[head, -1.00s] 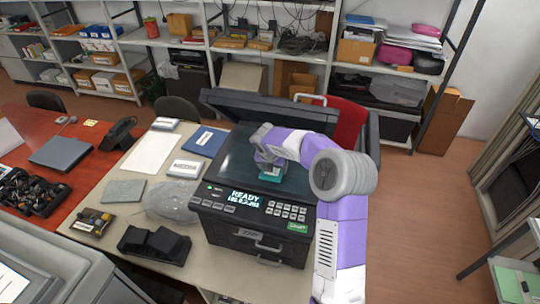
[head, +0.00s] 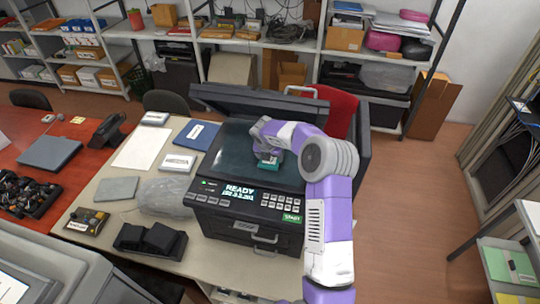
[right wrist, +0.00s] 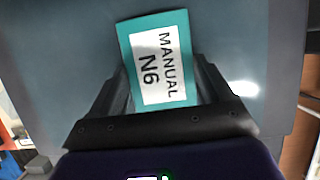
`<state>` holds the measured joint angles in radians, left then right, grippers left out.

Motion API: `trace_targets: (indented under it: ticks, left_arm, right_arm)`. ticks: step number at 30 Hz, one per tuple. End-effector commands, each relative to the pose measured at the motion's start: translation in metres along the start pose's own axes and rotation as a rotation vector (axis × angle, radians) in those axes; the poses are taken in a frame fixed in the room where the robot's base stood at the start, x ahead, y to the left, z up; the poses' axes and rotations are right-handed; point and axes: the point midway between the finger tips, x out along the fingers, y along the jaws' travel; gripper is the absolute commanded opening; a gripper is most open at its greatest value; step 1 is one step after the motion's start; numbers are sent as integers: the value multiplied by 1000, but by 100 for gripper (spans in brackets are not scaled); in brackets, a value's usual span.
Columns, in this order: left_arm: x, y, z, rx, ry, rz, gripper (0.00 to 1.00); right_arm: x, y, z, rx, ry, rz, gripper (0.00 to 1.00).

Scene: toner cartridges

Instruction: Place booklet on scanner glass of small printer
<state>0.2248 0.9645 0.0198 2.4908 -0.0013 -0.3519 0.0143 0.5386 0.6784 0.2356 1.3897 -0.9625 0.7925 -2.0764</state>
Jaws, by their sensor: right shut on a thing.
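The small printer (head: 243,226) stands on the beige desk with its lid (head: 262,101) raised, and its panel reads READY. Its dark scanner glass (head: 232,150) is exposed. My right gripper (head: 268,156) reaches over the right part of the glass, shut on a teal booklet (head: 267,163). In the right wrist view the booklet (right wrist: 126,45), with a white label reading MANUAL N6, lies between the two fingers (right wrist: 160,85), with the grey-blue glass (right wrist: 235,50) behind it. I cannot tell whether the booklet touches the glass. My left gripper is not in view.
Left of the printer on the desk are a blue folder (head: 197,135), a white label box (head: 178,163), a clear plastic bag (head: 165,196) and a black holder (head: 150,241). A red chair (head: 337,110) stands behind the printer.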

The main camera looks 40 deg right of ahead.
Motion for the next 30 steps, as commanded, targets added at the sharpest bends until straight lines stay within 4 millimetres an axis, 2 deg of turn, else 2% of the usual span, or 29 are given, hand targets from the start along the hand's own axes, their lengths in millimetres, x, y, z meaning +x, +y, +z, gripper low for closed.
trace_targets:
  ticks: [2, 3, 6, 13, 16, 24, 30]
  left_arm:
    - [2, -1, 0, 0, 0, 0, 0]
    - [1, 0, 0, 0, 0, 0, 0]
    - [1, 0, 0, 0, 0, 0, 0]
    - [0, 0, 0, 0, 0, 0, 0]
    - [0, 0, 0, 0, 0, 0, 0]
    - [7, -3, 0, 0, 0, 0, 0]
    - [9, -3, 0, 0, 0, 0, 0]
  right_arm:
    - [3, 0, -2, -1, 1, 0, 47]
    - [3, 0, -1, 0, 1, 0, 85]
    - [2, 0, -1, 0, 1, 0, 100]
    - [1, 0, -1, 0, 1, 0, 100]
    - [-6, 0, 1, 0, -1, 1, 100]
    - [-51, 0, 0, -1, -2, 1, 100]
    - [-73, 0, 0, -2, -1, 1, 100]
